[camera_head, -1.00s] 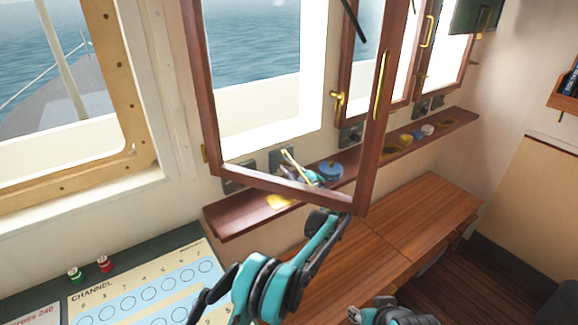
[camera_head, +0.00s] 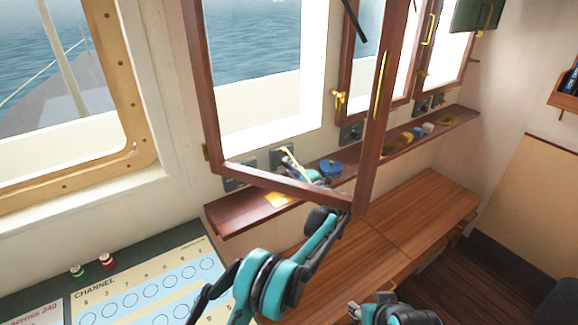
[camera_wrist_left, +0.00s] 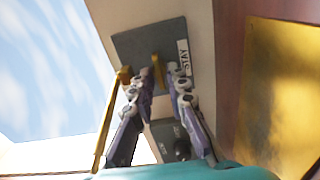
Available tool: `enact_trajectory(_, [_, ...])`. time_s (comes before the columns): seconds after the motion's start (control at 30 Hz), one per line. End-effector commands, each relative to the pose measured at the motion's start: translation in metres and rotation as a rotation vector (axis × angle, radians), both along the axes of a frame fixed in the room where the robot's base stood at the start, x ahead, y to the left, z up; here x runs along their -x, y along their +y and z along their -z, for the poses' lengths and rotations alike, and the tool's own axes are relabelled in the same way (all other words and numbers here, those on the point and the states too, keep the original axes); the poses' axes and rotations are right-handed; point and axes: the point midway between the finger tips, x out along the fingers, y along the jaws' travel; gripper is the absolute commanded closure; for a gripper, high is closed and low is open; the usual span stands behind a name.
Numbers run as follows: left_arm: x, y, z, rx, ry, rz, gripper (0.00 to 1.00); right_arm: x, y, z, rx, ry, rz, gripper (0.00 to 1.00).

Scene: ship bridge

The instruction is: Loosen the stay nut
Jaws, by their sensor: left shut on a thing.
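A dark plate marked STAY (camera_wrist_left: 178,38) is fixed to the wall in the left wrist view. A small brass piece, the stay nut (camera_wrist_left: 157,68), stands out from it. My left gripper (camera_wrist_left: 156,84) has one finger on each side of the nut and is shut on it. A brass bar (camera_wrist_left: 113,118) runs down beside the left finger. In the head view my left gripper (camera_head: 306,172) is at the wall beyond the open window frame, partly hidden by its lower rail. My right gripper (camera_head: 385,310) is at the bottom edge; its fingertips are not clear.
The open wooden window frame (camera_head: 366,150) stands out close over my left arm. A narrow wooden shelf (camera_head: 235,222) holds a blue item (camera_head: 330,168) and several small items farther right. The wooden desk top (camera_head: 425,205) is clear. A channel chart (camera_head: 120,290) lies at left.

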Motion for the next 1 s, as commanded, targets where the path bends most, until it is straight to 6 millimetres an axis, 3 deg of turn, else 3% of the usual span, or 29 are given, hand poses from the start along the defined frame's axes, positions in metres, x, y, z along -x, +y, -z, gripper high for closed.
enact_trajectory(0.57, [0.0004,-0.0002,0.0018,0.032,-0.018,-0.001,1.00,0.0000,0.0000,0.0000,0.000,0.000,0.000,0.60])
enact_trajectory(0.6, [0.0005,-0.0002,0.0018,0.032,-0.018,-0.001,0.82,0.0000,0.0000,0.0000,0.000,0.000,0.000,0.60])
enact_trajectory(0.67, [0.0004,-0.0002,0.0017,0.031,-0.018,-0.001,0.67,0.0000,0.0000,0.0000,0.000,0.000,0.000,0.60])
enact_trajectory(1.0, [0.0018,-0.0015,0.0007,0.030,-0.019,0.000,0.66,0.0000,0.0000,-0.0001,0.000,0.000,0.000,0.60])
